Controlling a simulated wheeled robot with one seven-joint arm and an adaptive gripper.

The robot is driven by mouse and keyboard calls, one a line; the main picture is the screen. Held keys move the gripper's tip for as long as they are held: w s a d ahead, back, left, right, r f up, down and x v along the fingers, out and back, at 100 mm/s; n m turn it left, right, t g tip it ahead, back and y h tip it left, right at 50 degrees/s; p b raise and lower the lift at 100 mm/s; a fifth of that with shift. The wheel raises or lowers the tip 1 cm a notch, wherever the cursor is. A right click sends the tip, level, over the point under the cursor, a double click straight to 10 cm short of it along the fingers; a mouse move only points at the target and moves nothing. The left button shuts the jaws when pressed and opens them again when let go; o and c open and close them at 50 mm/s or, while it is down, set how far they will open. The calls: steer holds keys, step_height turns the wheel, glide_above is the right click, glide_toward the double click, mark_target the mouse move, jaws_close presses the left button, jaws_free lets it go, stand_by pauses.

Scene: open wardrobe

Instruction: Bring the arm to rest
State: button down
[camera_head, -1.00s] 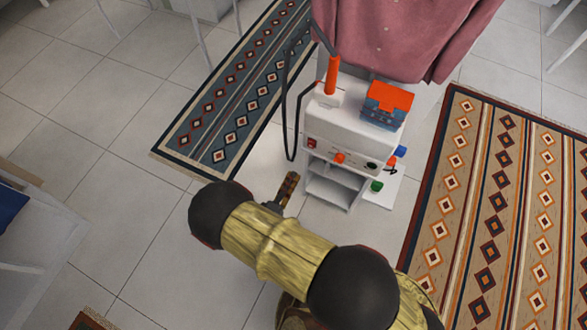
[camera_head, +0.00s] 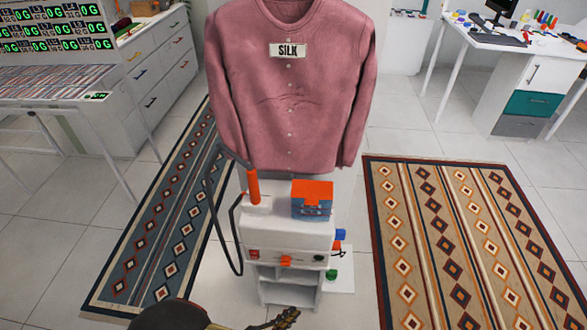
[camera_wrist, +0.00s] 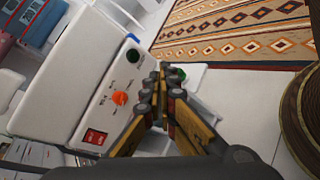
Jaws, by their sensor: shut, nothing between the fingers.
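My gripper (camera_wrist: 162,78) is shut and empty in the wrist view, its yellow-and-dark fingers meeting in front of the white steamer-like unit (camera_wrist: 75,70). In the head view my gripper (camera_head: 288,316) shows only at the bottom edge, below and in front of the white unit (camera_head: 290,235). My dark, rounded arm part is cut off beside it. No contact with the unit can be made out.
The unit carries an orange handle (camera_head: 252,186) with a dark hose and a blue box with an orange lid (camera_head: 312,198). A pink shirt (camera_head: 290,90) labelled SILK hangs behind. Patterned rugs (camera_head: 470,240) lie either side. White tiles show between.

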steer(key=s+d+r+m+g+y, duration=0.1)
steer(key=d+r+m+g+y, duration=0.2)
steer(key=r, duration=0.4)
steer(key=s+d+r+m+g+y, duration=0.1)
steer(key=s+r+m+g, duration=0.1)
steer(key=r+m+g, duration=0.35)
steer(key=s+d+r+m+g+y, duration=0.1)
steer(key=d+r+m+g+y, duration=0.15)
steer(key=r, duration=0.55)
steer(key=d+r+m+t+y, duration=0.1)
steer(key=d+r+m+t, duration=0.2)
steer(key=d+r, duration=0.4)
steer(key=w+d+r+m+t+y, duration=0.1)
steer(key=d+r+m, duration=0.4)
steer(key=r, duration=0.7)
steer(key=shift+w+d+t+y+p, duration=0.25)
steer(key=shift+d+t+y+p, duration=0.25)
steer(key=shift+d+t, duration=0.5)
steer(key=shift+a, duration=0.1)
steer(key=shift+a, duration=0.1)
